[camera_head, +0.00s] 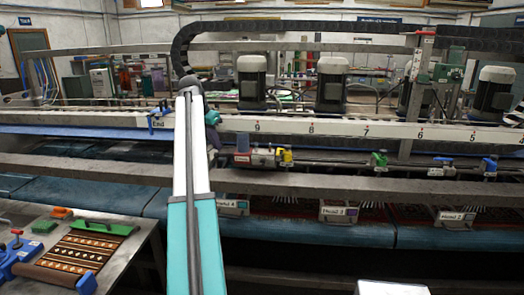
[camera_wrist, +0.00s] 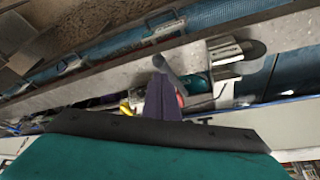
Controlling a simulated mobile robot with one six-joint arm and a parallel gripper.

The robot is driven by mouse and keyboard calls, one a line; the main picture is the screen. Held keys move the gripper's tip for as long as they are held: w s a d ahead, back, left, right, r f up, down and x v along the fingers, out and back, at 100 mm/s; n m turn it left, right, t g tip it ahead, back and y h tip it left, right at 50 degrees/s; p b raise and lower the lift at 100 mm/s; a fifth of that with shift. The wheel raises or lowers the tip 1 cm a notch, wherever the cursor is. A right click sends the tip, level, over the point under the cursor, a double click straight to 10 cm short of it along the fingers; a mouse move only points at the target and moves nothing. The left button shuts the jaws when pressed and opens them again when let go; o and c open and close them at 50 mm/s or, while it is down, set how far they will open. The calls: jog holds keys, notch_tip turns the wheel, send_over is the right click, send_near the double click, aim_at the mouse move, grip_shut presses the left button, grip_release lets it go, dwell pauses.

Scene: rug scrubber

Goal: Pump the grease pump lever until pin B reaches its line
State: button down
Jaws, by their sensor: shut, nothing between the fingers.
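My gripper (camera_wrist: 162,100) shows in the wrist view as dark fingers closed together, with nothing between them. In the head view it is mostly hidden behind my arm, left of a red and grey unit (camera_head: 262,157) on the machine's rail. That unit may be the grease pump, but I cannot tell for sure. In the wrist view a grey rod (camera_wrist: 168,70) lies just beyond the fingertips; it may be the lever, and contact cannot be judged. A grey box (camera_wrist: 225,50) with a round end is beyond it. Pin B and its line cannot be made out.
Yellow (camera_head: 285,157), green (camera_head: 379,159) and blue (camera_head: 489,166) fittings sit along the rail to the right. A white numbered beam (camera_head: 340,129) runs above. A side table (camera_head: 130,262) with a patterned rug sample (camera_head: 85,253) stands at lower left.

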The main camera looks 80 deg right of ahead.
jog(key=shift+f, duration=0.15)
dwell(0.5)
jog(key=shift+f+b, duration=1.25)
jog(key=shift+f, duration=2.2)
jog(key=shift+r+p, duration=2.3)
jog(key=shift+r, duration=2.8)
